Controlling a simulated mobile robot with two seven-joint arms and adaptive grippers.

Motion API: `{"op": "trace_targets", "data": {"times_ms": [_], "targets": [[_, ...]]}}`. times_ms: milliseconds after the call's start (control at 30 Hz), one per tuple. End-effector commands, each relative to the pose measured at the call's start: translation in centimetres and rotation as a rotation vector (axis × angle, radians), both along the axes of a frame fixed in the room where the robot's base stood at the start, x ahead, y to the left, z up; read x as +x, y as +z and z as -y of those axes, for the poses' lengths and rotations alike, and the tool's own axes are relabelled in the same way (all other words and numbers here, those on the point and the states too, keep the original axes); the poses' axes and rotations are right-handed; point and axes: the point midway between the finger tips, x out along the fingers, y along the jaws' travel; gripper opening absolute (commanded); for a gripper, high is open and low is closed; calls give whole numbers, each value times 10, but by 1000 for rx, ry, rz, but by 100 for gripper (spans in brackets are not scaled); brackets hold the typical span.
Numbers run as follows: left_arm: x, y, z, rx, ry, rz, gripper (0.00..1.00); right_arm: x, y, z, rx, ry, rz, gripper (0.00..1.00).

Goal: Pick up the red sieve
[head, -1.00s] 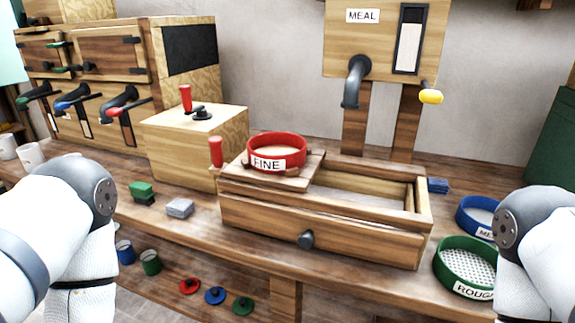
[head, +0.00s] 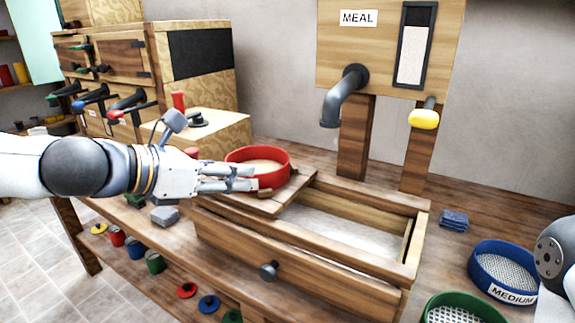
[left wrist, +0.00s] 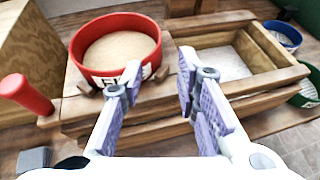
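The red sieve (head: 262,163), labelled FINE, sits on a wooden board at the left end of an open wooden box. Pale meal fills it. In the left wrist view the red sieve (left wrist: 117,50) lies ahead and left of the fingers. My left gripper (head: 250,179) reaches in from the left, in front of the sieve, and hides its label in the head view. In the left wrist view the left gripper (left wrist: 158,85) has its fingers apart with nothing between them. My right gripper is out of view; only part of my right arm shows at the right edge.
The wooden box (head: 300,262) has a knobbed drawer front. A blue sieve (head: 505,270) and a green sieve (head: 465,308) stand at the right. The meal spout (head: 343,95) hangs above the box. A red-handled lever (left wrist: 25,93) stands left of the sieve.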

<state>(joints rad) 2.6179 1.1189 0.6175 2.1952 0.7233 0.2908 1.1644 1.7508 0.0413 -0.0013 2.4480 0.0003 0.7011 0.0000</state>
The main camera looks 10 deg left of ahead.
Motion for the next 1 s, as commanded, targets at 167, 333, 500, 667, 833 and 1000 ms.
{"op": "trace_targets", "data": {"times_ms": [167,333,500,667,833,1000], "targets": [[14,-10,5,-20,8,-12,29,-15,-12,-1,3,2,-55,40],[43,-30,25,-18,9,-18,29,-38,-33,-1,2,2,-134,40],[59,-32,36,-17,8,-7,29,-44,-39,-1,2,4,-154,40],[83,-45,52,-17,7,-7,29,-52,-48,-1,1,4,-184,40],[95,-45,59,-18,8,2,29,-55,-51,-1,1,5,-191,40],[94,-43,59,-17,7,4,27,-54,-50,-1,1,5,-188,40]]}}
